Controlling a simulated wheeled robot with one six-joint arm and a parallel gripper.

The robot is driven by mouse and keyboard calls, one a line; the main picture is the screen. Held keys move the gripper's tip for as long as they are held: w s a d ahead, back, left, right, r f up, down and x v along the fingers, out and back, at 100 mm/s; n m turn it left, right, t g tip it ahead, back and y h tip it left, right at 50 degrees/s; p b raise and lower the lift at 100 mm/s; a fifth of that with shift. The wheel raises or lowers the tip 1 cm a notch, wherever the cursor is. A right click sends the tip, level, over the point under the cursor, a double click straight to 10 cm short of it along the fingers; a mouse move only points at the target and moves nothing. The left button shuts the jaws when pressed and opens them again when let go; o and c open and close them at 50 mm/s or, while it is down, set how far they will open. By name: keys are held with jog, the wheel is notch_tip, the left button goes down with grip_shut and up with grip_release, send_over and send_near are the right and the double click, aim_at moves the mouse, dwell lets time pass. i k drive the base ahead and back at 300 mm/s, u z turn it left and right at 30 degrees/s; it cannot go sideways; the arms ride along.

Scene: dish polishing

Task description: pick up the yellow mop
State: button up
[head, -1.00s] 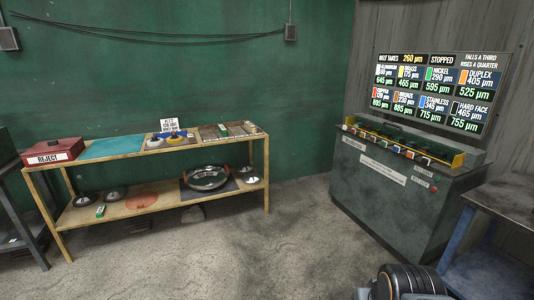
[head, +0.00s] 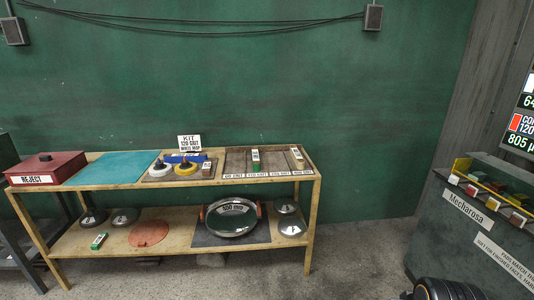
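The yellow mop (head: 187,170) is a small round disc with a yellow rim and a pale knob on top. It lies on the dark board on the top shelf of the wooden bench (head: 115,174). A white mop (head: 158,171) with a dark top lies just left of it, close by. A blue item (head: 186,158) is behind the yellow mop, under the kit sign (head: 189,143). My gripper is not in view; only a dark rounded part of my arm shows at the bottom right.
A red reject box (head: 45,168) and teal mat (head: 112,167) are left on the bench top; a grit rack (head: 270,160) is right. A large metal dish (head: 232,217) and several lids sit below. A green machine (head: 475,240) stands right. Floor between is clear.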

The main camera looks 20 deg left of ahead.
aim_at(184, 169)
jog(key=u, duration=0.3)
jog(key=i, duration=2)
jog(key=u, duration=1.65)
jog(key=i, duration=1.1)
jog(key=u, duration=1.45)
jog(key=i, duration=0.6)
jog(key=u, duration=0.3)
